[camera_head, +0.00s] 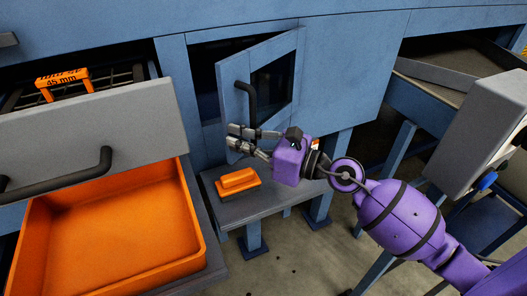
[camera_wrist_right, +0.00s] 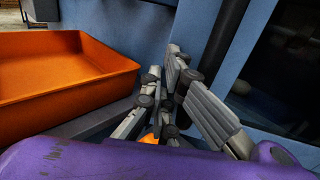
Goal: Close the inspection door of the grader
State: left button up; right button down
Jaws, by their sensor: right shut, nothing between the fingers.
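The inspection door (camera_head: 229,92) of the blue grader is a blue panel with a dark window and a black vertical handle (camera_head: 252,104). It stands swung outward, with the dark opening (camera_head: 208,55) showing to its left. My right gripper (camera_head: 232,142) is shut and empty, just in front of the door's lower part and below the handle. In the right wrist view the gripper fingers (camera_wrist_right: 168,95) overlap the handle's dark bar, and the door (camera_wrist_right: 240,50) fills the right side. Whether the fingers touch the door or handle I cannot tell. My left gripper is not in view.
An orange block (camera_head: 238,181) lies on the grey ledge (camera_head: 278,190) below the door. At left are a large orange bin (camera_head: 185,235) and a grey panel (camera_head: 130,125) with a black handle. An orange "45 mm" piece (camera_head: 62,78) sits on a grid behind.

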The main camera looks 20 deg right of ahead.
jog(key=w+a, duration=0.2)
jog(key=w, duration=0.2)
jog(key=w+a, duration=0.2)
jog(key=w, duration=0.3)
jog(key=w+a, duration=0.2)
jog(key=w, duration=0.3)
jog(key=shift+w+a+r, duration=0.15)
jog(key=shift+w+a, duration=0.1)
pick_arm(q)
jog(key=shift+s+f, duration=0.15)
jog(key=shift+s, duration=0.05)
pick_arm(e)
jog(key=shift+w, duration=0.1)
